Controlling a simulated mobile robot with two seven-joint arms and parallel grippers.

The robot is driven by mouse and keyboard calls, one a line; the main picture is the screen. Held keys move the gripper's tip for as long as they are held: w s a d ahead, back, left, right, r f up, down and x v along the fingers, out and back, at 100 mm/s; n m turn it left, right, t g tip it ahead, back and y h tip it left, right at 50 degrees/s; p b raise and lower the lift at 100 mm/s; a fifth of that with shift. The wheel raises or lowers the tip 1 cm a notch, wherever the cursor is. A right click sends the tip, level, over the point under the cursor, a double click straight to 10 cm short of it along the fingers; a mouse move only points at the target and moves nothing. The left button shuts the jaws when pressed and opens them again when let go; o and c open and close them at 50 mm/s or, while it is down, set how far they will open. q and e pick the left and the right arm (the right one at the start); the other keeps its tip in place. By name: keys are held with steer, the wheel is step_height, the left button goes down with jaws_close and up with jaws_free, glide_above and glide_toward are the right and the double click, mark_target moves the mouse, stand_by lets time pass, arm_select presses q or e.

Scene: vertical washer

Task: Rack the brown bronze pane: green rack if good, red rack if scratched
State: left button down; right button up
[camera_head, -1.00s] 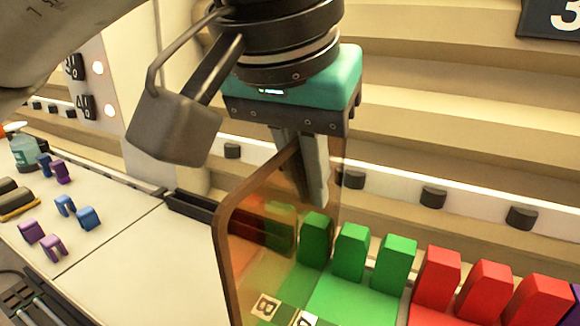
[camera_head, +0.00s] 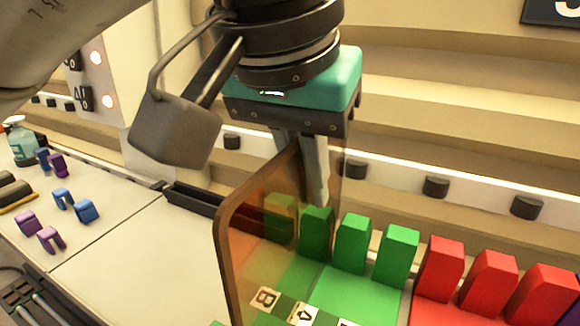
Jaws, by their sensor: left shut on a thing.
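The brown bronze pane (camera_head: 245,235) is a see-through sheet with a dark rounded edge. It hangs upright from my left gripper (camera_head: 303,170), which is shut on its top part. The green rack (camera_head: 352,292) has several green posts and shows partly through the pane; labels B and 4 lie at its front. The pane's lower end is cut off by the picture's edge, so I cannot tell if it touches the rack. I make out no clear scratch on the pane. The red rack (camera_head: 440,310) with red posts stands to the right. My right gripper is not in view.
Blue and purple clips (camera_head: 62,199) lie on the pale table at left, with a spray bottle (camera_head: 24,145) behind. A dark tray (camera_head: 195,197) sits behind the pane. Black knobs (camera_head: 436,187) line the rail behind.

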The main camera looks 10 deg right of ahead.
arm_select(q)
steer(key=shift+f+b, duration=0.6)
steer(key=shift+f, duration=0.05)
stand_by(0.8)
steer(key=c, duration=0.9)
jaws_free()
steer(key=shift+f, duration=0.1)
steer(key=p+v, duration=1)
steer(key=v, duration=0.5)
steer(key=shift+s+a, duration=0.1)
steer(key=shift+s, duration=0.05)
